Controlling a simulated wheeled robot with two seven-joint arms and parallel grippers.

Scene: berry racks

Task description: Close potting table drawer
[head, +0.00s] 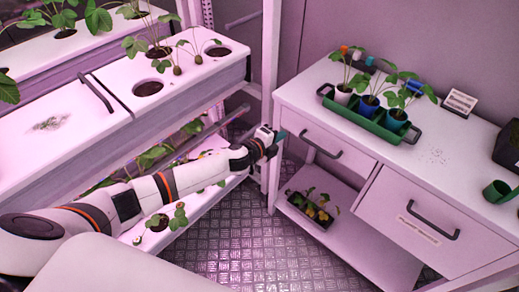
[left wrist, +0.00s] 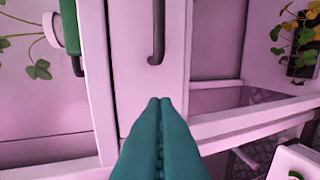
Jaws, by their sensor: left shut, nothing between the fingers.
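The white potting table (head: 445,150) stands at the right in the head view. Its left drawer (head: 306,133) has a dark bar handle (head: 322,143). Its deeper right front (head: 400,220) carries a label and another dark handle (head: 428,226). I cannot tell how far either front stands out. My left gripper (head: 281,135) is shut and empty, just left of the left drawer's front. In the left wrist view its teal fingers (left wrist: 160,102) point at that drawer front (left wrist: 135,90), below the handle (left wrist: 156,35); contact is unclear. My right gripper is out of view.
A green tray (head: 352,109) with potted plants stands on the tabletop. A dark planter (head: 313,208) sits on the lower shelf (head: 350,245). White growing racks (head: 200,90) and an upright post (head: 270,60) flank my left arm. The metal floor (head: 235,240) between is clear.

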